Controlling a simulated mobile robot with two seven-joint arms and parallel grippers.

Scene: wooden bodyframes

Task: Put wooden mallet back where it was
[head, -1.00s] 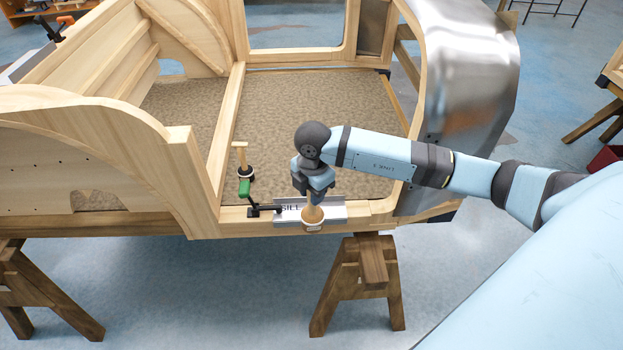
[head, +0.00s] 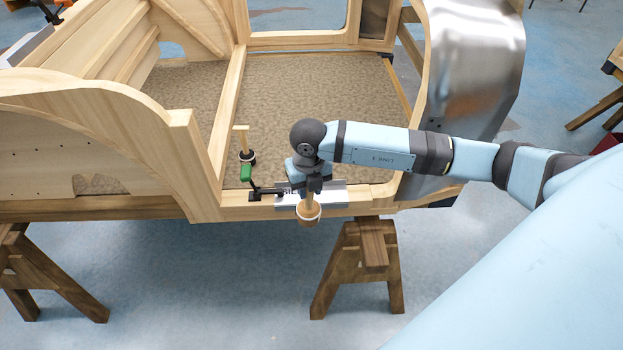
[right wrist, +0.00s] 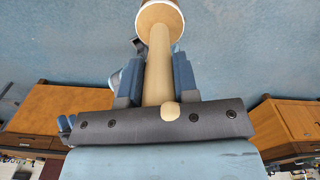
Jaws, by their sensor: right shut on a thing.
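The wooden mallet (head: 309,214) is in my right gripper (head: 312,188), in front of the sill of the wooden bodyframe (head: 345,208). In the right wrist view the mallet's handle (right wrist: 159,75) lies between the two blue fingers of the right gripper (right wrist: 158,85), and its round head (right wrist: 160,16) points away from the palm. The fingers are shut on the handle. In the head view the mallet's head hangs lowest, over the front edge of the sill. I cannot tell whether it touches the sill. My left gripper is not in view.
A metal plate marked with letters (head: 335,196) lies on the sill behind the mallet. A sawhorse (head: 362,262) supports the frame below. Cabinets show in the right wrist view (right wrist: 42,107). Floor in front is clear.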

